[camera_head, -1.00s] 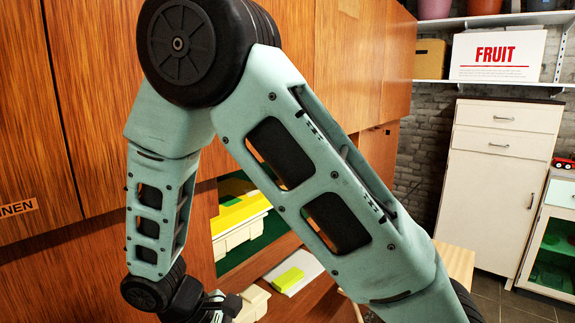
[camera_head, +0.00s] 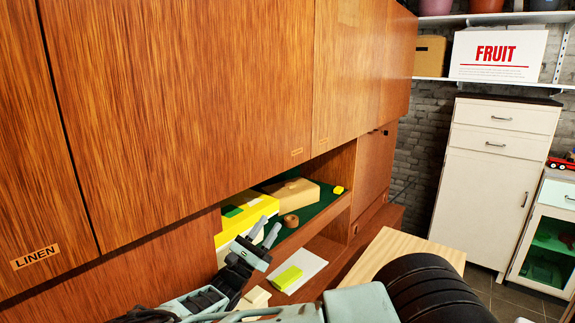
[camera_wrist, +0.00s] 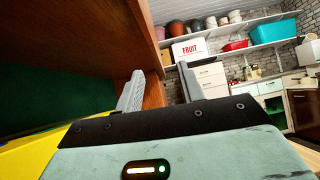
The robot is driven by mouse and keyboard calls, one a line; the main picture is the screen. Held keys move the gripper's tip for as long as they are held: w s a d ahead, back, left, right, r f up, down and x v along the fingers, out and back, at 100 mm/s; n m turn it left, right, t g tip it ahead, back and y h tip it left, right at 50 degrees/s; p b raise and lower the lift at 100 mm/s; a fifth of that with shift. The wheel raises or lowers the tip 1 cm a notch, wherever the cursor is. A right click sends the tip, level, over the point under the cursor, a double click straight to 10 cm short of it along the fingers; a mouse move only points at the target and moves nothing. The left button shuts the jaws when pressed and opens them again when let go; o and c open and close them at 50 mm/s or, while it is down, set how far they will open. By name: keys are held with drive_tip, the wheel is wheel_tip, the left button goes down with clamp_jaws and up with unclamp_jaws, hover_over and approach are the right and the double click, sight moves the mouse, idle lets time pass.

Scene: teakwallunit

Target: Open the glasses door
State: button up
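The wall unit has tall wooden doors. The left door (camera_head: 35,150) is labelled LINEN. The wide door (camera_head: 200,100) beside it has a small label (camera_head: 296,153) at its lower right corner, and the door (camera_head: 345,70) right of that has another label (camera_head: 322,143). Both are too small to read, so I cannot tell which is the glasses door. These doors look shut. My gripper (camera_head: 265,232) is open and empty, below the wide door's lower edge, in front of the open niche. In the wrist view its two fingers (camera_wrist: 160,75) stand apart beside a wooden upright.
The niche holds a yellow box (camera_head: 248,206), a tan box (camera_head: 292,192) and a brown round object (camera_head: 291,221). A green-yellow block (camera_head: 287,278) lies on a white sheet below. A pale wooden tabletop (camera_head: 420,245) is at right. A white cabinet (camera_head: 490,180) stands behind.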

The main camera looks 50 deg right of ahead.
sight(289, 168)
drive_tip(key=w+d+r+p, duration=0.1)
drive_tip(key=d+r+p, duration=0.2)
drive_tip(key=r, duration=0.1)
drive_tip(key=d+r+n+t+p, duration=0.1)
drive_tip(key=d+r+p, duration=0.2)
drive_tip(key=d+r, duration=0.1)
drive_tip(key=w+d+r+t+h+p, duration=0.1)
drive_tip(key=d+r+p, duration=0.2)
drive_tip(key=d+r, duration=0.1)
drive_tip(key=shift+w+d+r+n, duration=0.15)
drive_tip(key=shift+r, duration=0.25)
drive_tip(key=shift+w+d+r+n, duration=0.1)
drive_tip(key=shift+w+r+n, duration=0.05)
drive_tip(key=shift+r, duration=0.2)
clamp_jaws()
